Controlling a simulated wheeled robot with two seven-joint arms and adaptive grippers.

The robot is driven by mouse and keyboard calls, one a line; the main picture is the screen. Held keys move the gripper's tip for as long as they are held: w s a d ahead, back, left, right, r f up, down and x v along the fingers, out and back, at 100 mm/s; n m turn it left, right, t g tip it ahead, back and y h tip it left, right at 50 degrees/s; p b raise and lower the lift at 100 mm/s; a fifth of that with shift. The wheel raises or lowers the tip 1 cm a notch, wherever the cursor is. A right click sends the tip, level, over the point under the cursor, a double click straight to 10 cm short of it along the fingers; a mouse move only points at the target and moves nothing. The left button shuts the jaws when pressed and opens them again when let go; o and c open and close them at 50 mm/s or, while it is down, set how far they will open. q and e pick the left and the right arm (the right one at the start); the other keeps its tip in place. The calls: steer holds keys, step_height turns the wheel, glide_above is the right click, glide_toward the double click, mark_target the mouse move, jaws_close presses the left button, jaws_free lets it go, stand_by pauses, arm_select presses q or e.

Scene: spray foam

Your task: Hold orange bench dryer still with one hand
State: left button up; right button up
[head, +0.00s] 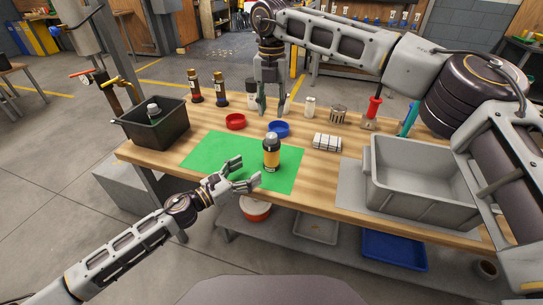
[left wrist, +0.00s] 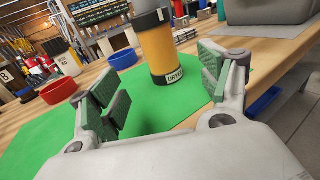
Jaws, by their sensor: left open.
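The orange bench dryer (head: 271,155) is a bottle with an orange body and dark bands, upright on the green mat (head: 200,150). In the left wrist view the dryer (left wrist: 160,48) shows a "DRYER" label near its base, and its top is cut off. My left gripper (head: 250,174) is open, low over the mat, just left of and in front of the dryer. In the left wrist view the dryer stands beyond the two fingertips, in the gap between them, apart from both. My right gripper (head: 272,112) points down behind the dryer, fingers apart with nothing visible between them.
A blue dish (head: 279,129) and a red dish (head: 235,121) sit behind the dryer. A white block stack (head: 327,143) and a grey bin (head: 420,175) stand to the right. A black bin (head: 152,122) stands at the left. The mat's front part is clear.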

mark_target(272, 155)
arm_select(q)
steer(key=shift+x, duration=5.6)
